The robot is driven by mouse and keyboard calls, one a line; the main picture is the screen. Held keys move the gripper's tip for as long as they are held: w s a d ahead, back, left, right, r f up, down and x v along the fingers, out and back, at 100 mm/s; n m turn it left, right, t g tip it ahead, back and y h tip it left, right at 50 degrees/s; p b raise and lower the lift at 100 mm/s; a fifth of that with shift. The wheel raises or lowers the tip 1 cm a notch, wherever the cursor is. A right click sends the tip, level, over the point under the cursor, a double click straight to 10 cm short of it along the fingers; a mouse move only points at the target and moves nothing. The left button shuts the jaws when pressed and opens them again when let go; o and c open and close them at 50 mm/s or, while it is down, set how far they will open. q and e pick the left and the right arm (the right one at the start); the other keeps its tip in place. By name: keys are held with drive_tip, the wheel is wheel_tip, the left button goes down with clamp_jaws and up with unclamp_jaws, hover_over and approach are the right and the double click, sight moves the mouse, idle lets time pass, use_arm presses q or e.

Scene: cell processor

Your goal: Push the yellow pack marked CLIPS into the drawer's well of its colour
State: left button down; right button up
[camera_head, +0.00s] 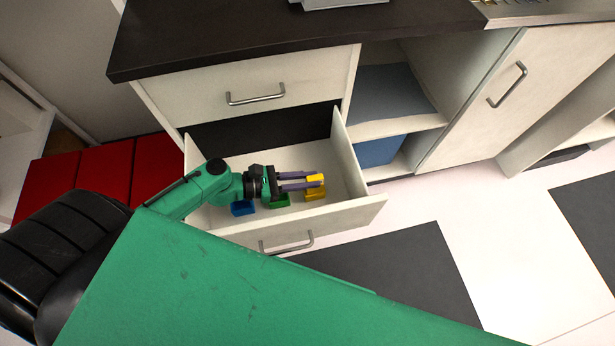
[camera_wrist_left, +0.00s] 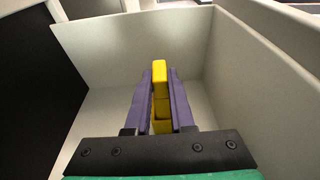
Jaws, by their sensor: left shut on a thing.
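My left gripper (camera_head: 319,181) is inside the open drawer (camera_head: 347,215), with its purple fingers shut on the yellow pack (camera_head: 316,178). In the left wrist view the yellow pack (camera_wrist_left: 160,74) stands between the fingertips of my left gripper (camera_wrist_left: 160,80). The yellow well (camera_head: 314,193) lies just below the pack; in the wrist view the yellow well (camera_wrist_left: 161,118) shows between the fingers. I cannot tell whether pack and well touch. The CLIPS marking cannot be read. My right gripper is not in view.
A green well (camera_head: 279,201) and a blue well (camera_head: 242,208) sit in the drawer left of the yellow one, partly under my arm. The drawer walls surround the gripper. A dark counter (camera_head: 230,35) and a closed upper drawer (camera_head: 250,90) are behind.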

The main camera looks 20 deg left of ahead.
use_arm(q)
drive_tip(key=shift+f, duration=0.65)
drive_tip(key=shift+f+b, duration=0.4)
drive_tip(key=c, duration=0.7)
unclamp_jaws()
